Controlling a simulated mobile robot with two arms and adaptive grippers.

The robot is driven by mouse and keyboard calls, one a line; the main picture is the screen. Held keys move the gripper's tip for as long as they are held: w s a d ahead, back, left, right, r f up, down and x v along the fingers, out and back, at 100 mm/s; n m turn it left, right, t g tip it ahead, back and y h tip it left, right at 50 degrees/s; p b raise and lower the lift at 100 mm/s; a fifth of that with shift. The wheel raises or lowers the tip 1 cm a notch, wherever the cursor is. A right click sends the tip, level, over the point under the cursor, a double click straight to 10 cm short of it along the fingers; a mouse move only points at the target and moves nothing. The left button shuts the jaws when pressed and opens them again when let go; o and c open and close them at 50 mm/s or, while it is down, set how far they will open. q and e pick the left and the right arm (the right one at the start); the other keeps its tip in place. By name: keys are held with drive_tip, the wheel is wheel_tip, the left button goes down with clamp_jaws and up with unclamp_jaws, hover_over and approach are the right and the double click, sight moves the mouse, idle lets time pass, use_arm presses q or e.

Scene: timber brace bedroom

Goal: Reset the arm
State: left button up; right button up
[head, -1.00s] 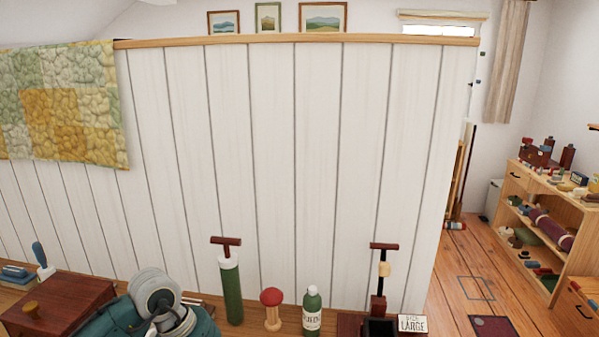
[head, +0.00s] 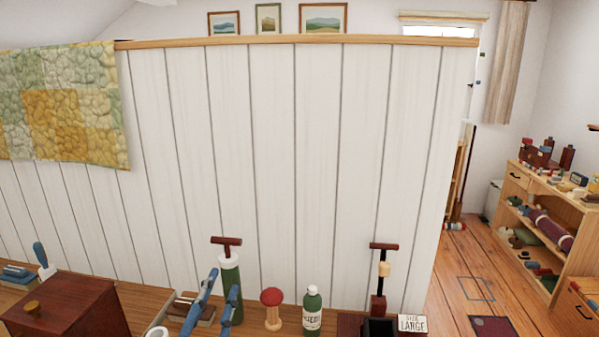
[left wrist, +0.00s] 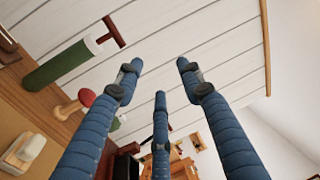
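My left gripper (head: 222,292) shows its blue fingers at the bottom of the head view, in front of the green cylinder (head: 231,270) with its dark red T-handle. In the left wrist view its three ribbed fingers (left wrist: 160,78) are spread apart with nothing between them. The green cylinder (left wrist: 62,70) lies off to the left of the fingers there, and the red-topped wooden peg (left wrist: 75,103) is partly behind the left finger. My right gripper is in neither view.
A dark red box (head: 68,308) is at lower left. The red-topped peg (head: 272,308), a green bottle (head: 312,312) and a dark stand (head: 379,305) line the surface below the white panelled wall (head: 290,150). Open floor (head: 460,262) is at right, by shelves (head: 545,225).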

use_arm(q)
drive_tip(key=s+a+f+n+g+y, duration=0.1)
drive_tip(key=s+a+f+n+g, duration=0.15)
drive_tip(key=f, duration=0.35)
drive_tip(key=s+a+f+n+g+y, duration=0.2)
drive_tip(key=s+f+n, duration=0.15)
drive_tip(key=f, duration=0.25)
drive_tip(key=s+a+f+n+g+y, duration=0.1)
drive_tip(key=s+a+f+n+g, duration=0.15)
drive_tip(key=f+n, duration=0.2)
drive_tip(key=s+d+f+n+g+h, duration=0.1)
drive_tip(key=s+f+n+g, duration=0.2)
drive_tip(key=s+f+g, duration=0.5)
drive_tip(key=s+d+f+n+g+h, duration=0.1)
drive_tip(key=s+d+f+n+g, duration=0.15)
drive_tip(key=s+f, duration=1)
drive_tip(key=f, duration=0.9)
drive_tip(key=s+f, duration=0.2)
drive_tip(key=f, duration=1)
drive_tip(key=s+a+f, duration=0.2)
drive_tip(key=s+f, duration=0.5)
drive_tip(key=s, duration=0.1)
drive_tip(key=s+a+f+g, duration=0.1)
drive_tip(key=s+a+f, duration=0.1)
drive_tip(key=s+f, duration=0.6)
drive_tip(key=shift+s+f, duration=0.3)
drive_tip(key=shift+s, duration=0.2)
